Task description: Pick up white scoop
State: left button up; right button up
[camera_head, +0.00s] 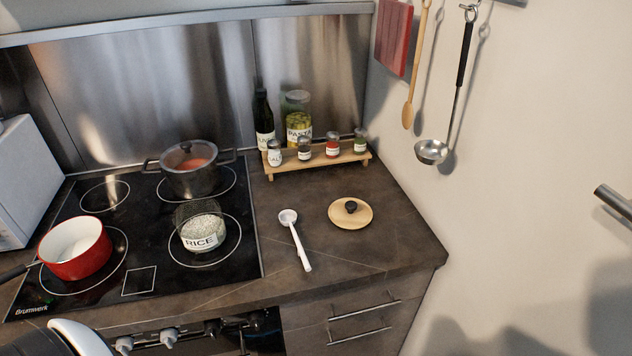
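The white scoop (295,240) lies on the dark countertop to the right of the stove. Its round bowl is at the back and its handle points towards the front edge, slightly right. Nothing touches it and its whole length is visible. Neither of my grippers can be made out in the head view. A white and black rounded part at the bottom left edge may be part of my arm, but no fingers show.
A wooden lid (351,213) lies right of the scoop. A glass rice jar (202,232), red pan (75,248) and steel pot (190,170) stand on the stove (140,281). A spice rack (318,161) is behind. The counter in front of the lid is clear.

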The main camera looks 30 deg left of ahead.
aim_at(287, 217)
jog(key=u, duration=1.1)
